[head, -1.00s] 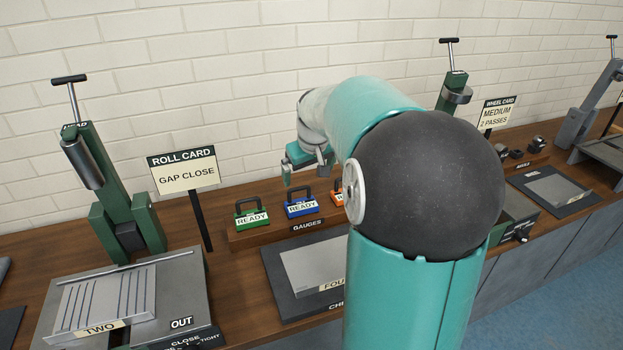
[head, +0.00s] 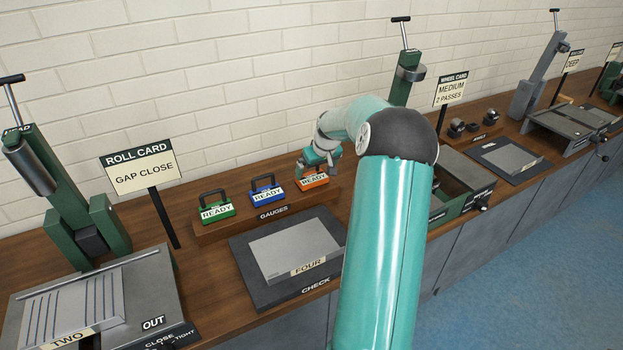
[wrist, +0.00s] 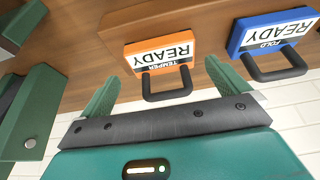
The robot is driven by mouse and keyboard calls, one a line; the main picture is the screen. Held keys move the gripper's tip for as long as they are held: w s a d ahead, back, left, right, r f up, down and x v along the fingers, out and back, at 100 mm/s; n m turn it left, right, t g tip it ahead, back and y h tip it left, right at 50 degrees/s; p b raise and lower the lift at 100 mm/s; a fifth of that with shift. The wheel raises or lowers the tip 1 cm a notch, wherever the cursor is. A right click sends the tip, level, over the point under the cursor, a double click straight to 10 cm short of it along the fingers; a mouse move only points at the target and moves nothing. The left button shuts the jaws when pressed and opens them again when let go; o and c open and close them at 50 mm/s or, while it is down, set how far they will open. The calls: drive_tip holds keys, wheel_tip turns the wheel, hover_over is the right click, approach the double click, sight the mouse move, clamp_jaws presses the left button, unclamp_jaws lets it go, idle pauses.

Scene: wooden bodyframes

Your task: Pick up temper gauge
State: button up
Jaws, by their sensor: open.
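The temper gauge (wrist: 163,56) is an orange block with a white label reading TEMPER READY and a dark looped handle. It stands at the right end of the gauges rack in the head view (head: 314,181). My gripper (wrist: 163,75) is open and empty. Its two green fingers point toward the gauge in the wrist view, with the dark handle showing between them. In the head view my gripper (head: 318,167) is just above the orange gauge and hides its handle. I cannot tell how deep the fingers are around the handle.
The blue fold gauge (head: 267,191) and a green gauge (head: 217,211) stand to the left on the same wooden rack (head: 240,219). A check plate (head: 295,254) marked FOUR lies in front. The roll card sign (head: 138,170) and brick wall are behind.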

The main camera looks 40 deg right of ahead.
sight(312, 177)
drive_tip(key=shift+x, duration=2.8)
drive_tip(key=shift+w+r, duration=0.15)
drive_tip(key=c, duration=0.9)
